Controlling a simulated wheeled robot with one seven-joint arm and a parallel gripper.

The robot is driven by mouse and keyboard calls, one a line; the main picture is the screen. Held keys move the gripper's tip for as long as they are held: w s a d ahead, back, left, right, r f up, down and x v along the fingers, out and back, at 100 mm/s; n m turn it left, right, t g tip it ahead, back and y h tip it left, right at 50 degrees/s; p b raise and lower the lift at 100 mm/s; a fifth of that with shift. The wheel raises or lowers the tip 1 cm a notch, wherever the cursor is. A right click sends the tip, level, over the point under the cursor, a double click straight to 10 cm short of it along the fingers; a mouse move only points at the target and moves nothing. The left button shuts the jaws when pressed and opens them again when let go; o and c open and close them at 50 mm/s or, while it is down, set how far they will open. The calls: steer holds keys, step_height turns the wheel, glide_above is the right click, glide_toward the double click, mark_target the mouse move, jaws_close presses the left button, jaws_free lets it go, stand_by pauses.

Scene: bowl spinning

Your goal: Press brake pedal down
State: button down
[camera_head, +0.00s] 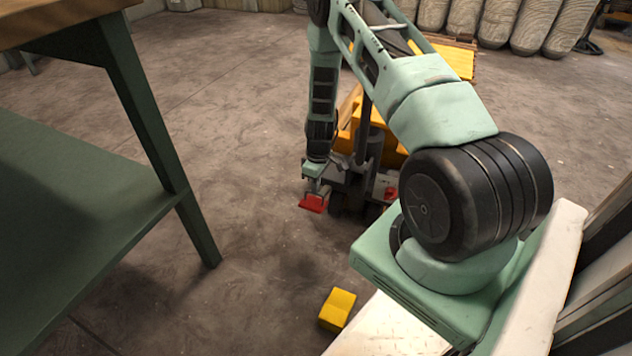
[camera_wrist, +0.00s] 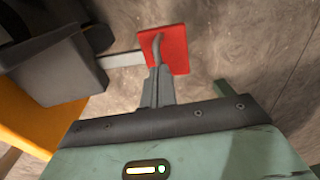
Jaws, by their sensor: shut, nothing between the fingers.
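The brake pedal (camera_head: 312,203) is a small red plate low over the floor, at the front of a yellow and dark wheeled machine (camera_head: 376,150). In the wrist view the red pedal (camera_wrist: 173,49) is on a grey bar that runs left to a dark part of the machine. My gripper (camera_head: 318,186) points down, and its tip is at the pedal. In the wrist view my gripper's shut fingers (camera_wrist: 157,42) overlap the left part of the pedal. They hold nothing. I cannot tell whether they touch the pedal.
A second red piece (camera_head: 390,194) shows on the machine's right. A green-legged workbench (camera_head: 150,110) stands at the left. A yellow block (camera_head: 337,309) lies on the floor near my base. Wrapped sacks (camera_head: 500,22) stand at the back. The floor between bench and machine is clear.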

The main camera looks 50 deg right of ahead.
mark_target(310, 207)
stand_by(0.4)
steer(key=shift+s+a+f, duration=0.3)
steer(key=shift+a+f, duration=0.55)
steer(key=shift+a, duration=0.05)
steer(key=shift+s+a+f+t+h, duration=0.15)
steer(key=shift+a+f+t+h, duration=0.3)
steer(key=shift+h, duration=0.55)
steer(key=shift+f+h+p, duration=0.3)
steer(key=shift+f+h, duration=0.1)
steer(key=shift+s+a+f+t+h+b, duration=0.15)
steer(key=shift+a+f+t+h, duration=0.15)
steer(key=shift+f+h, duration=0.45)
steer(key=shift+s+a+f+t+h+b, duration=0.15)
steer(key=shift+a+f+h, duration=0.25)
steer(key=shift+f, duration=0.55)
steer(key=shift+a+f, duration=0.15)
steer(key=shift+f, duration=0.65)
steer(key=shift+f, duration=0.2)
steer(key=shift+r, duration=0.1)
